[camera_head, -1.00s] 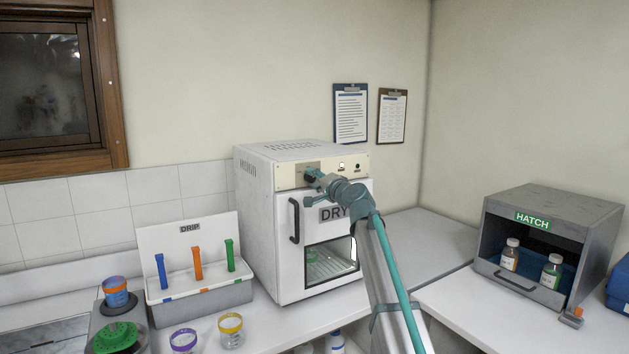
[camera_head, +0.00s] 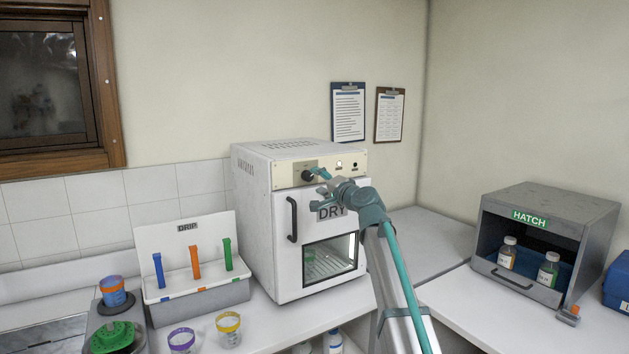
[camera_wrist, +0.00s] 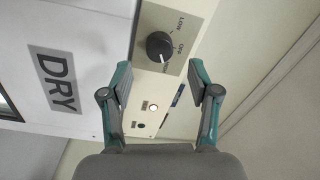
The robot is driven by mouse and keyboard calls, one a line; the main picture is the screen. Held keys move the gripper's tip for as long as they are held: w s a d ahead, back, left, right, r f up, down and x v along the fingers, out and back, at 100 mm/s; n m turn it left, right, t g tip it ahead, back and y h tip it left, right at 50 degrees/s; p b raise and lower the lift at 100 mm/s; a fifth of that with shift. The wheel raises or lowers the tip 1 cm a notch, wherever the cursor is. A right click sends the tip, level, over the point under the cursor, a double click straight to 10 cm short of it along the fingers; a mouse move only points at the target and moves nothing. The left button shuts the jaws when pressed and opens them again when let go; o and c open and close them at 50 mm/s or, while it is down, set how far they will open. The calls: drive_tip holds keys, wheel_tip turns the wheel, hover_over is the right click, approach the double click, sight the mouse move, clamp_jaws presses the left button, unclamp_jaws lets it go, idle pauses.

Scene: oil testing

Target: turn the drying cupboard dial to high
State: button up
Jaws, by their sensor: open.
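The drying cupboard (camera_head: 262,215) is a white box marked DRY on the counter, with its door shut. Its black dial (camera_head: 309,175) sits on the cream panel above the door. In the wrist view the dial (camera_wrist: 158,45) is beside the words LOW and OFF. A pale mark shows on the dial's lower edge, towards a third label too small to read surely. My gripper (camera_wrist: 160,82) is open and empty, its two fingers apart and the dial beyond the tips, apparently clear of them. In the head view my gripper (camera_head: 324,174) is just right of the dial.
Two small indicators, one lit (camera_wrist: 153,106), are on the same panel. The door handle (camera_head: 292,219) sticks out below the dial. A drip rack (camera_head: 200,295) stands left, the grey hatch (camera_head: 545,240) right. Clipboards (camera_head: 348,112) hang behind.

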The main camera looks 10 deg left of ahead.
drive_tip(key=shift+v, duration=1.7)
